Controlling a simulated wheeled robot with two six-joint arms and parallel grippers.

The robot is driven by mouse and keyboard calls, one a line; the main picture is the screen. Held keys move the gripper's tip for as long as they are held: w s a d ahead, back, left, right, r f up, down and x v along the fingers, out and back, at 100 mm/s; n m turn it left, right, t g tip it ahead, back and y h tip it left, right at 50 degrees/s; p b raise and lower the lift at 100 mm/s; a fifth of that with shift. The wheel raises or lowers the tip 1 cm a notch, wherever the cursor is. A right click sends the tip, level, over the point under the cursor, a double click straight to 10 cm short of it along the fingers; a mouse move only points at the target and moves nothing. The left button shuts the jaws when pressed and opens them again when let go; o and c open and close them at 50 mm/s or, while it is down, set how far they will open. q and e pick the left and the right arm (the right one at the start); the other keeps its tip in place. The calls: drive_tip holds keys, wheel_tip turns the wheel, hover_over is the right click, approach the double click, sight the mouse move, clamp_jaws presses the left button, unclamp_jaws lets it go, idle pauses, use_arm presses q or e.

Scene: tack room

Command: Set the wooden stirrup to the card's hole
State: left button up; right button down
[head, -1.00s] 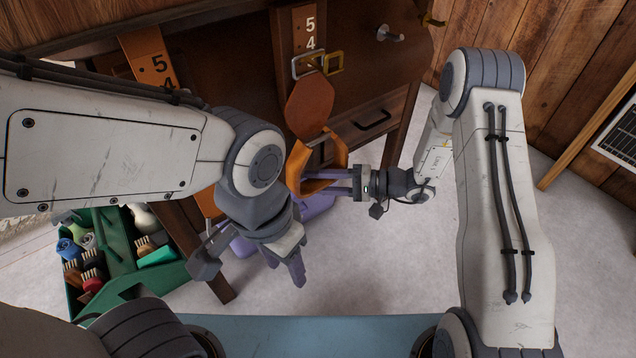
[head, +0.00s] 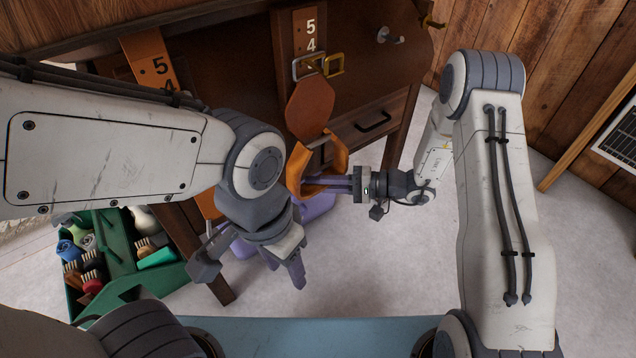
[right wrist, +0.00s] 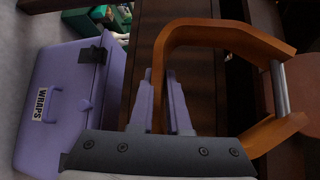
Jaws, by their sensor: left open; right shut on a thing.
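The wooden stirrup (head: 297,171) is orange-brown and hangs below a brown leather flap (head: 310,107) in the head view. My right gripper (head: 322,184) is shut on one side of the stirrup. In the right wrist view the stirrup (right wrist: 225,36) passes between the two purple fingers, and a metal bar spans its open end. Above the flap are a silver buckle (head: 308,66) and a gold buckle (head: 334,65). My left gripper (head: 287,267) is open and empty, lower and left of the stirrup. I cannot make out a card.
An orange strap (head: 149,62) marked 5 and 4 hangs at left. A green brush tray (head: 122,268) stands at lower left. A purple box (right wrist: 62,105) labelled WRAPS is beside the dark wooden cabinet (head: 375,85). The floor at right is clear.

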idle(0.8)
wheel_tip(320, 180, down, 3)
drive_tip(key=shift+b, duration=0.95)
drive_tip(key=c, duration=0.9)
unclamp_jaws()
drive_tip(key=shift+d+r, duration=0.1)
drive_tip(key=shift+d, duration=0.05)
drive_tip(key=d+p, duration=0.1)
drive_tip(key=d, duration=0.2)
drive_tip(key=s+d+r+p, duration=0.1)
drive_tip(key=d, duration=0.2)
drive_tip(key=d+p, duration=0.1)
drive_tip(key=d, duration=0.3)
drive_tip(key=shift+s+r, duration=0.15)
drive_tip(key=shift+s, duration=0.15)
